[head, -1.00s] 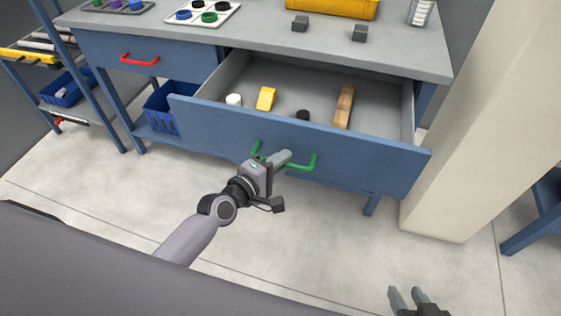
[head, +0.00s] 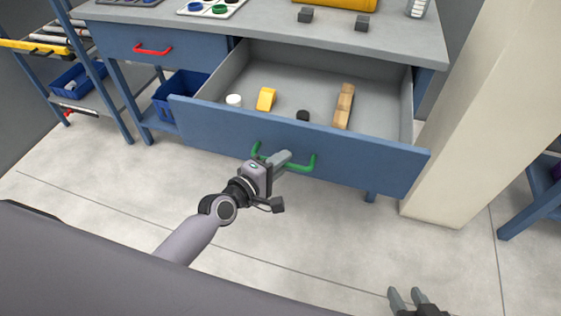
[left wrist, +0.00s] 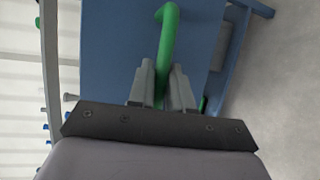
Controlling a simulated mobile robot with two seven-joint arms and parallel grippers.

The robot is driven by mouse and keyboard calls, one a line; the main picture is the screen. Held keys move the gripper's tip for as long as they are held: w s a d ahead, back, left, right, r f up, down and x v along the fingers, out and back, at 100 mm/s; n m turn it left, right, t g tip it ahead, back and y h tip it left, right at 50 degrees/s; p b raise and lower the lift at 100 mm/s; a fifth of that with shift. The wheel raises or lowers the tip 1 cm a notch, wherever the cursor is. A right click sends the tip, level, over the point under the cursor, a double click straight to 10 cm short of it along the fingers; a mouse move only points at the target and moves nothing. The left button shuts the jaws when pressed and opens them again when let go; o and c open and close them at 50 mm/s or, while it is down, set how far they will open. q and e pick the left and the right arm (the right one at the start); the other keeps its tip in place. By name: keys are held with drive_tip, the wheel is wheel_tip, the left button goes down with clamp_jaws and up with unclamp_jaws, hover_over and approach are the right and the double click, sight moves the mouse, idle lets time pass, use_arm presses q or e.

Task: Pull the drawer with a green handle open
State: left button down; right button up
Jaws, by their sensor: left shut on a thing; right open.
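The blue drawer (head: 370,158) with the green handle (head: 305,166) stands well out from the workbench, its grey interior showing. My left gripper (head: 283,160) is shut on the green handle, with its fingers hiding the middle of it. In the left wrist view the green handle (left wrist: 168,40) runs between the two grey fingertips (left wrist: 163,85). My right gripper (head: 412,298) is at the bottom edge of the head view, its fingers apart and empty, away from the drawer.
The drawer holds a white round piece (head: 234,100), a yellow piece (head: 266,99), a black piece (head: 303,116) and a wooden block (head: 344,106). A second drawer with a red handle (head: 153,51) is shut. A beige pillar (head: 460,130) stands right; floor in front is clear.

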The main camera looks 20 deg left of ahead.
use_arm(q)
drive_tip(key=c, duration=1.1)
unclamp_jaws()
drive_tip(key=shift+p+v, duration=0.5)
drive_tip(key=shift+v, duration=3.1)
drive_tip(key=s+a+f+m+g+y, duration=0.1)
drive_tip(key=s+f+m+g+y, duration=0.1)
drive_tip(key=s+f+m, duration=0.4)
drive_tip(key=s+a+f+m+g+y, duration=0.1)
drive_tip(key=s+a+m+g+y, duration=0.1)
drive_tip(key=s+m, duration=0.7)
drive_tip(key=shift+m+y, duration=0.3)
drive_tip(key=shift+m, duration=0.3)
drive_tip(key=r+p, duration=0.3)
drive_tip(key=p, duration=0.1)
drive_tip(key=a+r+p, duration=0.1)
drive_tip(key=r+p, duration=0.2)
drive_tip(key=p, duration=0.1)
drive_tip(key=r+p, duration=0.3)
drive_tip(key=p, duration=0.1)
drive_tip(key=shift+s+a, duration=0.15)
drive_tip(key=shift+a, duration=0.1)
